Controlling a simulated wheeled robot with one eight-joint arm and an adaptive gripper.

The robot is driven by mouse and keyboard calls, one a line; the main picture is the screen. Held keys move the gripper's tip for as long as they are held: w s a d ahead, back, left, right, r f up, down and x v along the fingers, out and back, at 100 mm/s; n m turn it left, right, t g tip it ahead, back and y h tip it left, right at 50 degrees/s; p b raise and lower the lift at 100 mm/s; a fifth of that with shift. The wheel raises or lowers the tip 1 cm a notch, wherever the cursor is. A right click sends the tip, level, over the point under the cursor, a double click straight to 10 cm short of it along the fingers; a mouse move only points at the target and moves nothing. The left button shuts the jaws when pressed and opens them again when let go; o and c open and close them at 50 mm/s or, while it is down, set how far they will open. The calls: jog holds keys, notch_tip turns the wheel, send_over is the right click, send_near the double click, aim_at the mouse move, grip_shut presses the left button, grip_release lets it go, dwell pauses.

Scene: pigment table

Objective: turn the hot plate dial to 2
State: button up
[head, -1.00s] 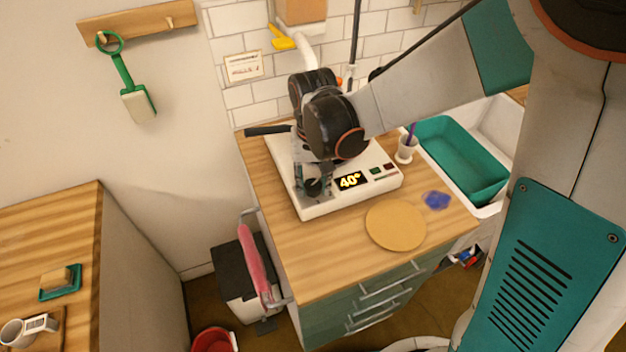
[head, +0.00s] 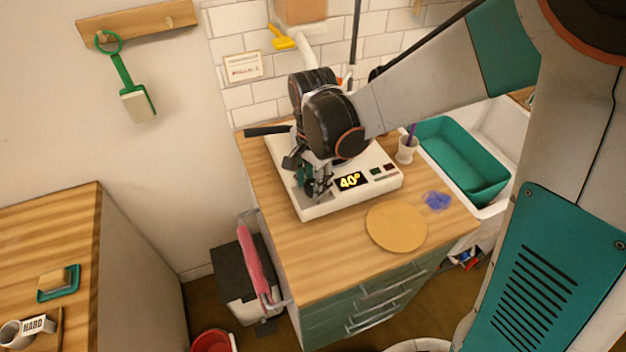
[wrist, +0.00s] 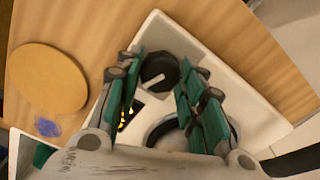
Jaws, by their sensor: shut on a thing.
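The white hot plate (head: 318,208) stands on the wooden counter, and its display (head: 350,180) reads 40°. In the wrist view, its black round dial (wrist: 158,68) with a white pointer line sits between the green-padded fingers of my gripper (wrist: 160,72). The gripper is shut on the dial. In the head view, my gripper (head: 318,188) is at the plate's front left, left of the display, and hides the dial. Scale marks around the dial cannot be read. In the wrist view, part of a dark ring (wrist: 165,128) shows on the plate below the dial.
A round wooden board (head: 382,232) and a blue pigment patch (head: 437,201) lie in front and right of the plate. A white cup (head: 405,152) stands behind them, beside the sink with a green basin (head: 462,160). A black handle (head: 268,131) sticks out at the plate's back left.

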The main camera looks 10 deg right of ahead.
jog(key=shift+m, duration=0.6)
jog(key=o, duration=1.1)
